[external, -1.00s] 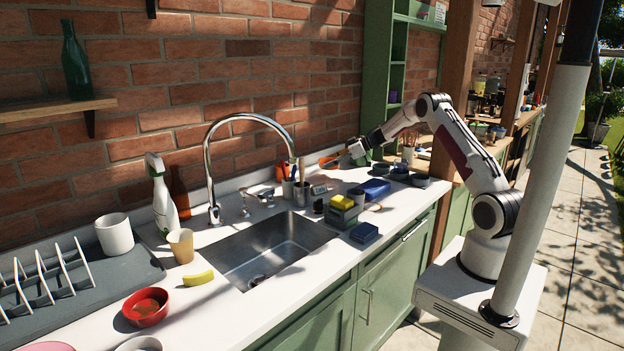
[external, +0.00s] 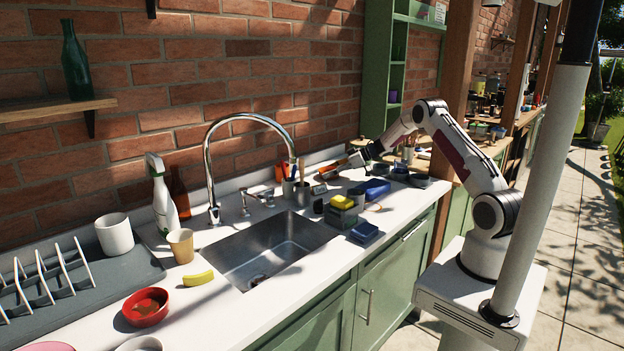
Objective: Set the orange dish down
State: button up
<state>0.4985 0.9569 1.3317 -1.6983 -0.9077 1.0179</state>
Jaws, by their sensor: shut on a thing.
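The orange dish (external: 334,166) shows as a small, tilted-looking orange shape at the back of the white counter, right of the tap. My gripper (external: 351,161) is shut on its right side, reaching in from the right and pointing down to the left. The dish is low, close to the counter top. Whether its underside touches the counter cannot be told at this size. The fingertips are small and partly merge with the dish.
Left of the dish stand cups with utensils (external: 302,193). In front are a yellow sponge on a green block (external: 341,207) and a blue sponge (external: 364,232). A blue box (external: 375,188) and dark bowls (external: 418,180) stand right. The sink (external: 262,250) lies left.

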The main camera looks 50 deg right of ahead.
jog(key=shift+f, duration=0.15)
jog(key=o, duration=1.3)
jog(key=shift+r, duration=0.25)
jog(key=v, duration=1.2)
jog(key=shift+f, duration=0.1)
jog(key=shift+w, duration=0.15)
